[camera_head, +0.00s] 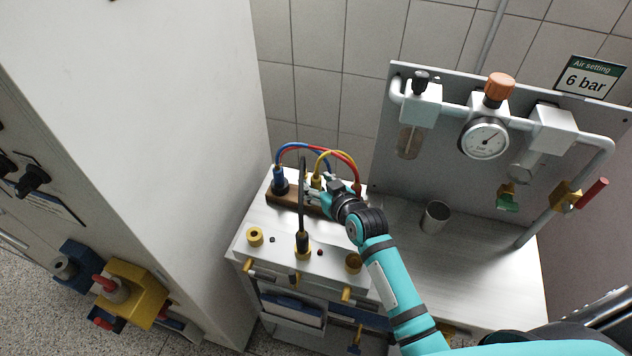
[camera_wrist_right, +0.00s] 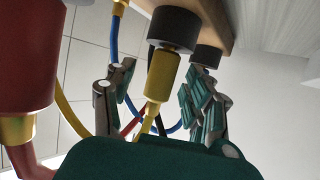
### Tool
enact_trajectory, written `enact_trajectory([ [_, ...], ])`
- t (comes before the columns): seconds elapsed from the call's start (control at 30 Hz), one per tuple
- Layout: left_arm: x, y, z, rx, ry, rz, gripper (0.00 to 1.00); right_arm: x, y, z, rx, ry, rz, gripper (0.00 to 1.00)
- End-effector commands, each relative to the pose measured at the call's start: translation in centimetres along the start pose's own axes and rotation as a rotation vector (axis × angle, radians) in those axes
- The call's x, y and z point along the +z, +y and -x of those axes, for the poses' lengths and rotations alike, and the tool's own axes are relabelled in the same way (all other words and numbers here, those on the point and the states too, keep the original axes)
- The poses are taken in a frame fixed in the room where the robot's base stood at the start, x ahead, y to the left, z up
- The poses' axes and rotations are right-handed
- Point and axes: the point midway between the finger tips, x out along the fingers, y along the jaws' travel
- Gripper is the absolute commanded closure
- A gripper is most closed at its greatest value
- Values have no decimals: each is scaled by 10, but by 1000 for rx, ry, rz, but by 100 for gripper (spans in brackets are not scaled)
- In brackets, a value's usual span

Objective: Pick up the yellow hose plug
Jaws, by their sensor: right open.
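The yellow hose plug (camera_head: 316,182) stands in the wooden block (camera_head: 285,200) on the metal bench, with a yellow hose looping from its top. In the right wrist view the yellow plug (camera_wrist_right: 162,78) sits against a dark round socket, between the two fingers. My right gripper (camera_head: 318,193) is open around the yellow plug, its fingers (camera_wrist_right: 158,100) on either side with visible gaps. In the head view the gripper partly hides the plug and block. My left gripper is not in view.
A blue plug (camera_head: 279,180) stands at the block's left end. Blue and red hoses arch close by. A black-hosed plug (camera_head: 302,242) stands in front. A metal cup (camera_head: 435,217) is to the right, below a gauge panel (camera_head: 520,185). A large red plug (camera_wrist_right: 25,62) fills the wrist view's left.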

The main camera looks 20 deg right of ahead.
Motion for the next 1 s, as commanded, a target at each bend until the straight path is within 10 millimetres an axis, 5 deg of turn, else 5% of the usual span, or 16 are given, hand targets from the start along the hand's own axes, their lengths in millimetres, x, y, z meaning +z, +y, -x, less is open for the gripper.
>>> enact_trajectory([
  [0.33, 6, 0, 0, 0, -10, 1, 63, 0, 0, -8, 0, 0, 0, 48],
  [0.73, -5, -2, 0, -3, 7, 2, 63, 1, 0, -8, 0, -1, 0, 100],
  [1.0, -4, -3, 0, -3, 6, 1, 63, 0, 0, -8, 0, 0, 0, 100],
])
